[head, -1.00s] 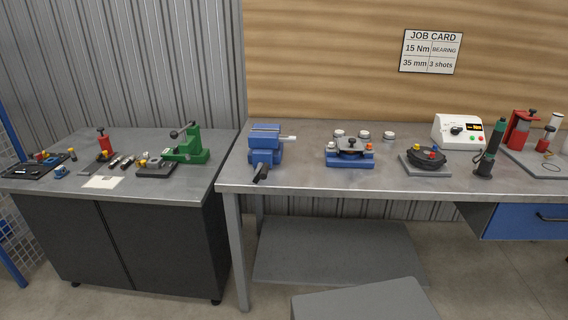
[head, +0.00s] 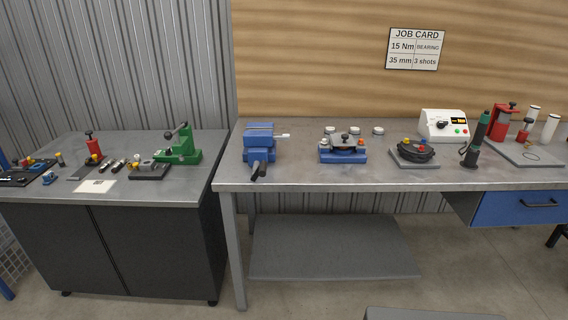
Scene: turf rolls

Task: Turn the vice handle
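The blue vice (head: 259,143) stands near the left end of the long grey workbench. A dark handle (head: 258,171) sticks out from its front toward the bench's front edge. A light-coloured bar (head: 282,135) points right from the vice's upper part. The opening of the jaws is too small to tell. My gripper is not in view.
The grey workbench (head: 300,180) also carries a blue fixture (head: 343,151), a dark round fixture (head: 415,152), a white control box (head: 444,125) and a green-black tool (head: 476,145). A lower bench (head: 150,190) with a green press (head: 181,147) stands left. Floor shows in front.

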